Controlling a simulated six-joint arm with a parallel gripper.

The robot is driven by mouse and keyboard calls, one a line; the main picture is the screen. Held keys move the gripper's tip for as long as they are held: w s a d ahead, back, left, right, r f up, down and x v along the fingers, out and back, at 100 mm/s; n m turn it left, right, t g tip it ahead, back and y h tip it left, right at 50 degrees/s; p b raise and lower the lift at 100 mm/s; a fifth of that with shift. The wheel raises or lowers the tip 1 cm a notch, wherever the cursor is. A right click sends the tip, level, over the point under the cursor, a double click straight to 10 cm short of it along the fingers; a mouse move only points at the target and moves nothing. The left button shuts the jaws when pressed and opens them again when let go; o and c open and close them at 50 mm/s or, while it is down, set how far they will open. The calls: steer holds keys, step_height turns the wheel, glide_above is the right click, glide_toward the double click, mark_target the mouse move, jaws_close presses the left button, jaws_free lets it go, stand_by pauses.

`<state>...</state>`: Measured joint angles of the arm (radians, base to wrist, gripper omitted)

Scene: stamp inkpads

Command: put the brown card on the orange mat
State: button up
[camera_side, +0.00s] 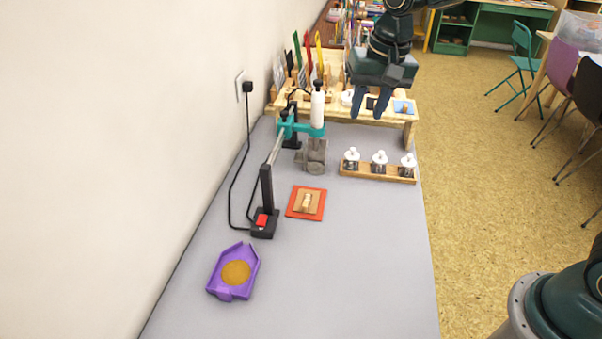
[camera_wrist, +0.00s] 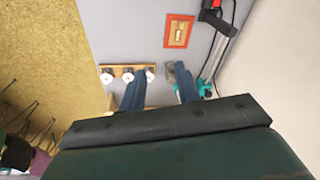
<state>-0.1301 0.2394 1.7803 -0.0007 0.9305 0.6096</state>
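The orange mat (camera_side: 290,211) lies flat on the grey table, just right of the foot of the black stand. The brown card (camera_side: 316,203) lies on it, within its orange border, with a small light wooden piece on top. In the wrist view the orange mat (camera_wrist: 168,34) and the brown card (camera_wrist: 181,23) show at the top. My gripper (camera_side: 367,112) is raised over the far part of the table, well away from the card. Its two fingers are apart, and nothing shows between them in the wrist view (camera_wrist: 158,92).
A purple tray (camera_side: 247,253) with a brownish round pad lies at the near left. A jointed stand (camera_side: 268,190) with a cable stands by the wall. A wooden rack (camera_side: 349,172) with white-topped pieces is at the right edge. The near table is mostly clear.

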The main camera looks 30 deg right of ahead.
steer(key=s+d+r+n+t, duration=0.1)
steer(key=s+d+r, duration=0.15)
steer(key=s, duration=0.45)
steer(key=s+d+r+n+t, duration=0.1)
steer(key=s+r+n, duration=0.1)
steer(key=s+r, duration=0.35)
steer(key=s+d+f+n+t, duration=0.1)
steer(key=s+f, duration=0.3)
steer(key=s, duration=1)
steer(key=shift+d+n, duration=0.65)
steer(key=shift+n, duration=0.05)
